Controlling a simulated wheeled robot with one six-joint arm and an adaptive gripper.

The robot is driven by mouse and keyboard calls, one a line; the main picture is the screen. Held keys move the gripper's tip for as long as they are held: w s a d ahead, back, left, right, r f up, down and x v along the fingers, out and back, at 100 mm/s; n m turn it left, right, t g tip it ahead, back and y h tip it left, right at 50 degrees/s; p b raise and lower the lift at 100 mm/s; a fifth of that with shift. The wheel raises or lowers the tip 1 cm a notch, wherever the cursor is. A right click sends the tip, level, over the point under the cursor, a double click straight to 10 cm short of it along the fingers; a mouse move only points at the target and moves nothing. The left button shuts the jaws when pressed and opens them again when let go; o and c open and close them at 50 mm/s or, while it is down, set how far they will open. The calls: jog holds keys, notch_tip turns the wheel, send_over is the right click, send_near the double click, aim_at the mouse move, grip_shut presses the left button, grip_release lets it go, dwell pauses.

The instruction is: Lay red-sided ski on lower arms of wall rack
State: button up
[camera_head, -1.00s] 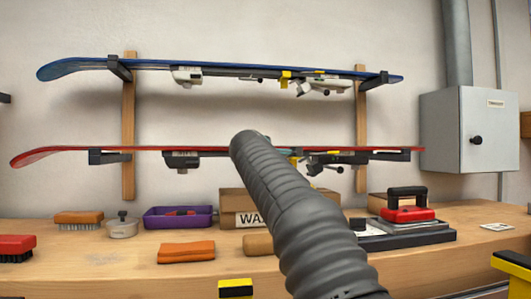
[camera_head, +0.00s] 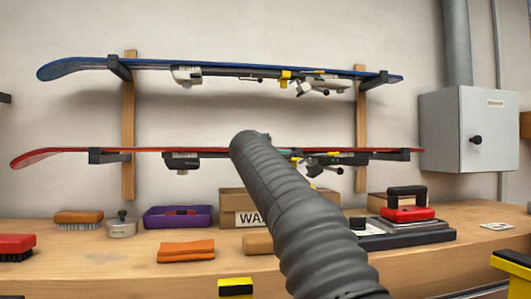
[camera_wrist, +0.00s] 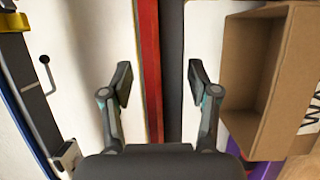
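The red-sided ski (camera_head: 80,150) lies level across the wall rack's lower left arm (camera_head: 108,157) and lower right arm (camera_head: 393,155), its curved tip out to the left. Its bindings hang on the underside. In the head view my arm covers the middle of the ski and most of my gripper. In the wrist view my gripper (camera_wrist: 159,82) has its two fingers apart, one on each side of the ski (camera_wrist: 151,60). A narrow gap shows between each finger pad and the ski's edges.
A blue ski (camera_head: 215,66) lies on the upper arms. Below, the bench (camera_head: 110,262) holds brushes, a purple tray (camera_head: 160,222), a cardboard box (camera_head: 232,205) and a red iron (camera_head: 407,213). A grey wall cabinet (camera_head: 450,130) stands close to the ski's right end.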

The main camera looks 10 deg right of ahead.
jog(key=shift+w+f, duration=0.1)
jog(key=shift+f, duration=0.1)
jog(key=v, duration=1.2)
jog(key=shift+r, duration=0.2)
